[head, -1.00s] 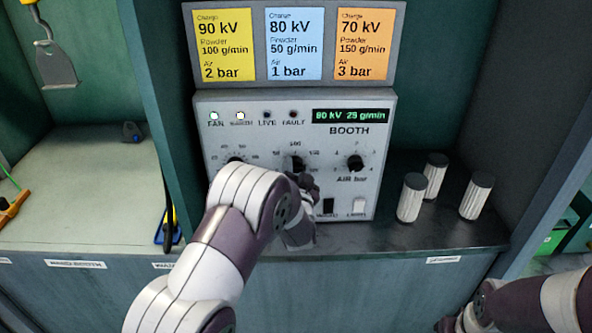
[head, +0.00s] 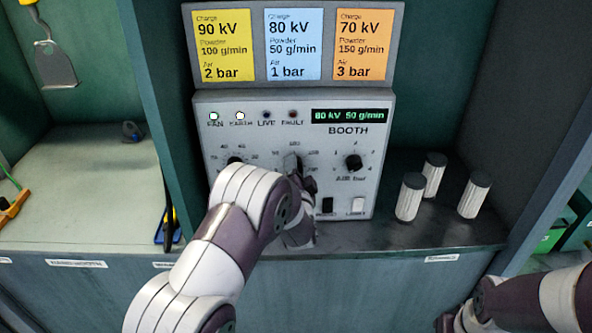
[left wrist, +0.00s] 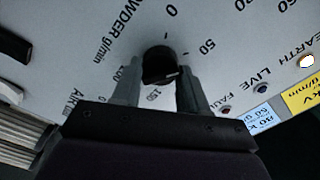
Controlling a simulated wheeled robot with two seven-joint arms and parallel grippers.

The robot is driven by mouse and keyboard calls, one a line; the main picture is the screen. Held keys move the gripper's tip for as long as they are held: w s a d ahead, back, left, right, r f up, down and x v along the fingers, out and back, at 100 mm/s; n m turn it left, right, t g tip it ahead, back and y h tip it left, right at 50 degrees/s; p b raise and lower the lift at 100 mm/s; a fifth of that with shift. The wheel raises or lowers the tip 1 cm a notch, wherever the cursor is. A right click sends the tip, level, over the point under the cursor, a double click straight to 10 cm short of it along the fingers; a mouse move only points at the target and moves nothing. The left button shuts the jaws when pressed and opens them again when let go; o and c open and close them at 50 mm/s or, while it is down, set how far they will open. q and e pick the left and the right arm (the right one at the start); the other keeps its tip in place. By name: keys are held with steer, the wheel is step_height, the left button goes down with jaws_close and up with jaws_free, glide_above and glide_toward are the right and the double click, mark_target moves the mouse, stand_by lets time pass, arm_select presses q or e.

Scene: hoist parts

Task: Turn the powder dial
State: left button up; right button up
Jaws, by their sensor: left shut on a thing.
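The powder dial (head: 292,162) is the black middle knob on the grey booth panel (head: 225,105). My left gripper (head: 297,175) reaches it from below and is shut on it. In the left wrist view the dial (left wrist: 159,64) sits between the two fingers of the gripper (left wrist: 160,88), beside the "POWDER g/min" lettering. Its pointer mark shows near the 50 side of the scale. The green display (head: 349,116) reads 80 kV 50 g/min. My right gripper (head: 452,321) is partly in view at the bottom right, away from the panel; its fingers are not clear.
The air dial (head: 354,162) is to the right and the charge dial (head: 235,162) to the left, partly behind my arm. Yellow, blue (head: 294,45) and orange cards hang above. Three ribbed cylinders (head: 411,198) stand on the shelf at right. FAN and EARTH lamps are lit white.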

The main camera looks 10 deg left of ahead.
arm_select(q)
steer(key=o, duration=1)
steer(key=b+v, duration=0.1)
steer(key=v, duration=1.1)
steer(key=shift+s+d+b, duration=0.15)
steer(key=shift+s+b, duration=0.2)
steer(key=shift+b, duration=0.05)
